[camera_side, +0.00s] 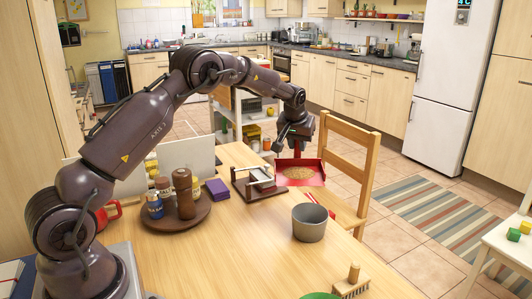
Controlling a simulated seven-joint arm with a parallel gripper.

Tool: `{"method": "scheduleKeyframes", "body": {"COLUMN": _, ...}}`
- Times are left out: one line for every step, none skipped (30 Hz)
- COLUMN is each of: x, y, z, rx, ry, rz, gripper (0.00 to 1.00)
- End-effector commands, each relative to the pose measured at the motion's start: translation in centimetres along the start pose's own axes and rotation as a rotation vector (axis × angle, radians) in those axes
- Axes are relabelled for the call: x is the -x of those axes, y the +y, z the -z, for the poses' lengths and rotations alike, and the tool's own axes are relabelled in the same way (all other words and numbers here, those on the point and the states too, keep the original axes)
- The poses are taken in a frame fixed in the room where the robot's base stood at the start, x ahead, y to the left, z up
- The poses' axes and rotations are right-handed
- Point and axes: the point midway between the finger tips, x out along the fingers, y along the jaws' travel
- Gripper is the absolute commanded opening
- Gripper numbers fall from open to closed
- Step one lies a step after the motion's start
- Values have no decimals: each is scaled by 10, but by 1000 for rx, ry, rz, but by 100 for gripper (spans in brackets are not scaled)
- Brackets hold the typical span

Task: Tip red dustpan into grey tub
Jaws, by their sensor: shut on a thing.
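The red dustpan (318,177) is at the far edge of the table, close to the chair. A heap of tan crumbs (298,173) lies in its pan. My gripper (296,146) is at the dustpan's upright red handle and is shut on it. The pan looks about level. I cannot tell whether it touches the table or hangs just above it. The grey tub (310,232) stands upright on the table, nearer the camera than the dustpan. The part of its inside that shows looks empty.
A round tray (176,222) with a pepper mill and jars stands at left. A purple block (217,190) and a dark rack (254,188) lie behind the tub. Red sticks (318,204) lie beside it. A brush (351,284) and green dish (319,296) are in front. A wooden chair (352,150) stands at the right edge.

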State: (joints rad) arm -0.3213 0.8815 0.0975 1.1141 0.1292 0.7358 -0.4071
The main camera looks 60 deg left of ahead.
Motion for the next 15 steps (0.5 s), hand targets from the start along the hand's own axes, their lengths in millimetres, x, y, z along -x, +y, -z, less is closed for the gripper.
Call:
{"method": "scheduleKeyframes", "body": {"x": 1, "y": 9, "z": 12, "rx": -21, "ry": 7, "rz": -11, "gripper": 0}}
{"method": "scheduleKeyframes", "body": {"x": 3, "y": 15, "z": 17, "rx": -33, "ry": 9, "rz": -17, "gripper": 0}}
{"method": "scheduleKeyframes", "body": {"x": 5, "y": 21, "z": 24, "rx": -51, "ry": 11, "rz": -24, "gripper": 0}}
{"method": "scheduleKeyframes", "body": {"x": 8, "y": 26, "z": 29, "rx": -63, "ry": 13, "rz": -31, "gripper": 0}}
{"method": "scheduleKeyframes", "body": {"x": 11, "y": 30, "z": 34, "rx": -76, "ry": 15, "rz": -36, "gripper": 0}}
{"method": "scheduleKeyframes", "body": {"x": 16, "y": 34, "z": 40, "rx": -91, "ry": 17, "rz": -44, "gripper": 0}}
{"method": "scheduleKeyframes", "body": {"x": 19, "y": 38, "z": 44, "rx": -103, "ry": 19, "rz": -48, "gripper": 0}}
{"method": "scheduleKeyframes", "body": {"x": 23, "y": 40, "z": 47, "rx": -114, "ry": 20, "rz": -52, "gripper": 0}}
{"method": "scheduleKeyframes", "body": {"x": 27, "y": 44, "z": 50, "rx": -127, "ry": 21, "rz": -58, "gripper": 0}}
{"method": "scheduleKeyframes", "body": {"x": 30, "y": 46, "z": 53, "rx": -137, "ry": 23, "rz": -62, "gripper": 0}}
{"method": "scheduleKeyframes", "body": {"x": 33, "y": 48, "z": 55, "rx": -145, "ry": 24, "rz": -66, "gripper": 0}}
{"method": "scheduleKeyframes", "body": {"x": 37, "y": 51, "z": 58, "rx": -156, "ry": 25, "rz": -70, "gripper": 0}}
{"method": "scheduleKeyframes", "body": {"x": 40, "y": 53, "z": 59, "rx": -164, "ry": 26, "rz": -74, "gripper": 0}}
{"method": "scheduleKeyframes", "body": {"x": 44, "y": 54, "z": 61, "rx": -171, "ry": 27, "rz": -77, "gripper": 0}}
{"method": "scheduleKeyframes", "body": {"x": 47, "y": 56, "z": 62, "rx": -180, "ry": 28, "rz": -81, "gripper": 0}}
